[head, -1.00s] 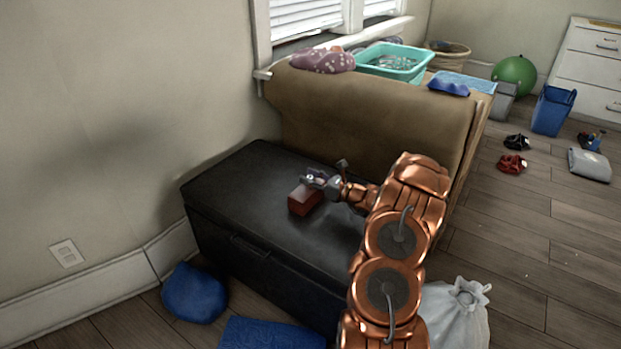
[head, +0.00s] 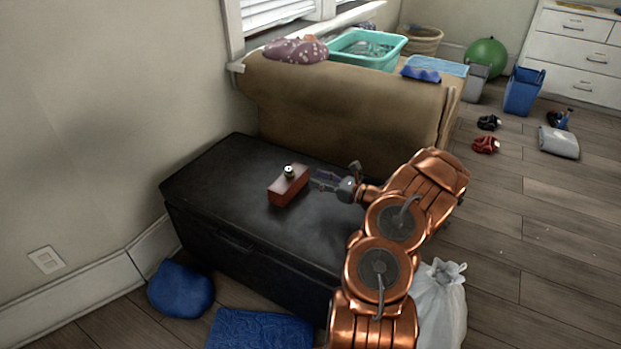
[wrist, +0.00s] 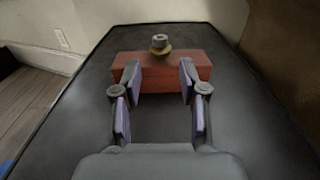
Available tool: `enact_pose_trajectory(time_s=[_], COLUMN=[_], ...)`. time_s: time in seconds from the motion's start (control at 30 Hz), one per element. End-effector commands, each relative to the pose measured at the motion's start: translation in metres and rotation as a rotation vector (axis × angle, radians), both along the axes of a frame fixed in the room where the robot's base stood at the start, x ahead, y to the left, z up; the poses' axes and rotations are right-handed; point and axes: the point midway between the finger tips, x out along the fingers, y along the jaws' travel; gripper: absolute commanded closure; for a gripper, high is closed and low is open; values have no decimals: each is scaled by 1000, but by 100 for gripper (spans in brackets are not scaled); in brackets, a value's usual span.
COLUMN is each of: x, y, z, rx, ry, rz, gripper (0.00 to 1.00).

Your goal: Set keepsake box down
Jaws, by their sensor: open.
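The keepsake box (head: 288,187) is a reddish-brown block with a small dark and brass-coloured knob on top. It rests on the black chest (head: 215,205), toward its back middle. In the wrist view the box (wrist: 165,72) lies just beyond the fingertips, with its knob upright. My gripper (head: 322,181) is open and empty, to the right of the box in the head view. In the wrist view my gripper (wrist: 159,80) shows two purple-padded fingers spread apart, with the box's near face ahead of them. Whether the fingertips touch the box is hard to tell.
A tan covered bench (head: 345,125) stands behind the chest, bearing a teal basin (head: 368,62), a spotted cloth bundle (head: 296,50) and blue cloths. A blue pouf (head: 180,290), a blue mat (head: 258,330) and a white sack (head: 440,305) lie on the floor around the chest.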

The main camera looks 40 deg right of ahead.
Motion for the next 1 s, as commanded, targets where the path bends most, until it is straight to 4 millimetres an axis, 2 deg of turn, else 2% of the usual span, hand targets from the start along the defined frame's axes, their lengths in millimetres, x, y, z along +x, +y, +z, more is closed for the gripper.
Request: enact_pose_trajectory(time_s=[0.23, 0.37, 0.47, 0.5, 0.67, 0.8, 0.87, 1.0], x=[-1, 10, 22, 25, 27, 15, 7, -20], y=[4, 36, 81, 101, 182, 247, 274, 330], z=[3, 20, 43, 52, 85, 108, 116, 131], rx=[-6, -40, -91, -114, -217, -313, -356, -453], ry=[-1, -12, -27, -33, -59, -83, -94, -118], rz=[13, 95, 206, 257, 461, 636, 710, 881], gripper=[58, 58, 58, 58, 58, 58, 58, 58])
